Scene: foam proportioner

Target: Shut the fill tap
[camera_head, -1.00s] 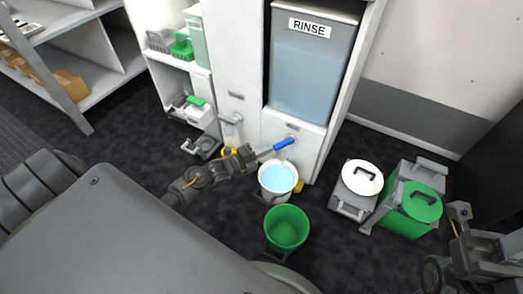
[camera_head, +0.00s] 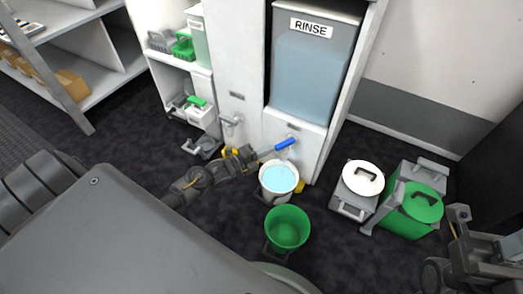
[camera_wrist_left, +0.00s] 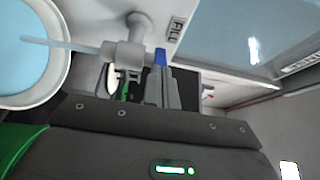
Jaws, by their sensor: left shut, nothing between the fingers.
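The fill tap's blue lever (camera_head: 286,144) sticks out from the white cabinet below the rinse tank; it also shows in the wrist view (camera_wrist_left: 160,57). The grey tap body (camera_wrist_left: 128,54) sits by a FILL label (camera_wrist_left: 176,28). A pale blue stream (camera_wrist_left: 60,45) runs from its spout into the white bucket (camera_head: 278,193), which holds light blue liquid. My left gripper (camera_head: 263,155) is shut and empty, right beside the lever; I cannot tell whether they touch. My right gripper (camera_head: 461,213) is at the right edge, partly seen, away from the tap.
A green bucket (camera_head: 287,229) stands in front of the white one. A second grey tap (camera_head: 231,120) is to the left on the cabinet. A white-lidded container (camera_head: 351,198) and a green-lidded one (camera_head: 408,224) stand on the floor to the right.

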